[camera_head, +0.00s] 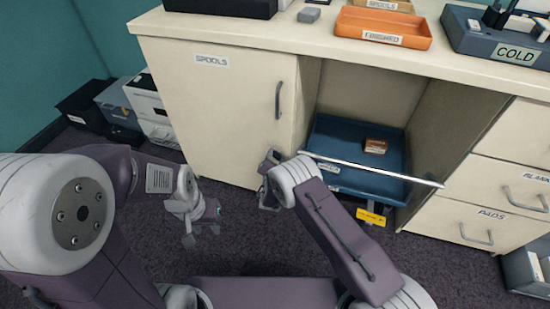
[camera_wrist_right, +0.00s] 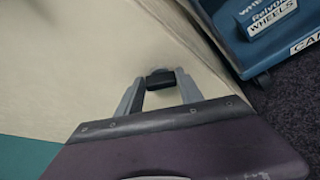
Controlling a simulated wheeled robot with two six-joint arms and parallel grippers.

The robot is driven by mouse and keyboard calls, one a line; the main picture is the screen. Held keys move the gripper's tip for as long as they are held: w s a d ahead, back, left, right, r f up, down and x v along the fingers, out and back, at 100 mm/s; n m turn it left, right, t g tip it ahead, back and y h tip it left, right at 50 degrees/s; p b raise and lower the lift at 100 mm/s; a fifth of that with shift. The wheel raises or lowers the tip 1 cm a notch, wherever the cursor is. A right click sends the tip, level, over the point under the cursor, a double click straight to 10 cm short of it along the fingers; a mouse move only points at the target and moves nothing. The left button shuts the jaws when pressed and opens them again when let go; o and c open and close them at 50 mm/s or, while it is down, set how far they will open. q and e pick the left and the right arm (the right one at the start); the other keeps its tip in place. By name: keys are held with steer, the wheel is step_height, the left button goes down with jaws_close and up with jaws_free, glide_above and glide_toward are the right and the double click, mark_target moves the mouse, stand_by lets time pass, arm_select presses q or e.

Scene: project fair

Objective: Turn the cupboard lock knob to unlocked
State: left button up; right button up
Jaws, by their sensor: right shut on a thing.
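The cream cupboard door (camera_head: 215,105), labelled SPOOLS, is closed, with a vertical handle (camera_head: 278,100) near its right edge. My right gripper (camera_head: 268,172) is at the door's lower right part, below the handle. In the right wrist view my right gripper (camera_wrist_right: 160,86) is shut on a small dark lock knob (camera_wrist_right: 160,77) on the cream panel. The knob's markings and turn position cannot be made out. In the head view my arm hides the knob. My left gripper (camera_head: 202,234) hangs open and empty in front of the cupboard, to the left.
An orange tray (camera_head: 383,27) and a COLD box (camera_head: 497,40) are on the counter (camera_head: 250,28). Machines (camera_head: 150,105) stand at left.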

steer(key=m, duration=0.1)
steer(key=m+t+y+b, duration=0.1)
steer(key=f+m, duration=0.1)
steer(key=m, duration=0.1)
steer(key=shift+s+d+t+y+b, duration=0.1)
steer(key=shift+d+t+y+b, duration=0.15)
steer(key=shift+t+y+b, duration=0.05)
steer(key=m+t+b, duration=0.1)
steer(key=m, duration=0.1)
steer(key=m+b, duration=0.1)
steer(key=m, duration=0.1)
steer(key=shift+f+t+y, duration=0.2)
steer(key=shift+t+y, duration=0.1)
steer(key=shift+t, duration=0.1)
steer(key=shift+d+m, duration=0.1)
steer(key=shift+m, duration=0.4)
steer(key=o, duration=1.4)
